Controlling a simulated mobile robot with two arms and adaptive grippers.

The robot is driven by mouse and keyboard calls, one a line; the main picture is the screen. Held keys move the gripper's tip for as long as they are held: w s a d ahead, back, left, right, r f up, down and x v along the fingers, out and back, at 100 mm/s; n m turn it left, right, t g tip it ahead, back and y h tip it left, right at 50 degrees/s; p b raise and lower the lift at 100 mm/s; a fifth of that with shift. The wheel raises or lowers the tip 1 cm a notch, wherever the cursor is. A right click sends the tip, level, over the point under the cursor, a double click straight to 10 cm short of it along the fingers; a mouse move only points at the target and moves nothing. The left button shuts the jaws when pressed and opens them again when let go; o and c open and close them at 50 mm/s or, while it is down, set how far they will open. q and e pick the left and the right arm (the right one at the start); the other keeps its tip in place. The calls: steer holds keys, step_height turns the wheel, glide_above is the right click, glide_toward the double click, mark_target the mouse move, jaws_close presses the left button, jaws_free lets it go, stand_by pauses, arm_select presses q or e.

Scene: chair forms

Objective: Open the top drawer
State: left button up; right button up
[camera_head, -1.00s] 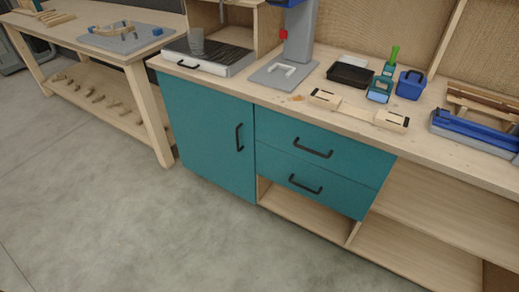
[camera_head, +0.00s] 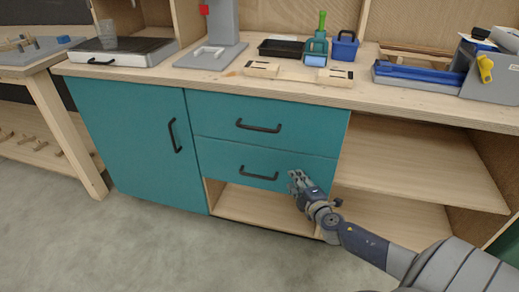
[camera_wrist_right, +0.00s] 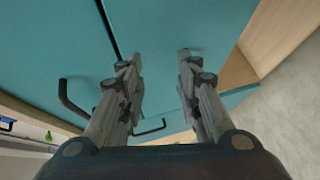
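The top drawer (camera_head: 270,122) is a teal front with a black bar handle (camera_head: 258,126), and it is shut. In the right wrist view a black handle (camera_wrist_right: 68,100) shows at the left, beside the gripper. My right gripper (camera_head: 296,180) is in front of the lower drawer's right part, lower than the top handle and to its right. In the right wrist view its two fingers (camera_wrist_right: 160,62) are apart with nothing between them. My left gripper is in neither view.
The lower drawer (camera_head: 225,160) is shut and has its own black handle (camera_head: 258,174). A teal door (camera_head: 130,140) is at the left. Open shelves (camera_head: 420,160) are at the right. The worktop (camera_head: 220,85) juts over the drawers and holds several tools.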

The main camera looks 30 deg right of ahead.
steer(key=w+a+r+n+t+y+b, duration=0.1)
steer(key=w+a+r+n+t+b, duration=0.15)
steer(key=r, duration=0.35)
steer(key=w+a+r+n+t+y+b, duration=0.1)
steer(key=a+r+n+t+y, duration=0.2)
steer(key=r, duration=0.4)
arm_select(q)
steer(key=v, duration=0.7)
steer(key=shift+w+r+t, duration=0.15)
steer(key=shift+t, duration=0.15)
arm_select(e)
steer(key=w+r+h, duration=0.1)
steer(key=w, duration=0.9)
steer(key=shift+w+r+g, duration=0.25)
steer(key=shift+w+g, duration=0.05)
steer(key=shift+g, duration=0.05)
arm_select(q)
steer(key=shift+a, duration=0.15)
arm_select(e)
jaws_close()
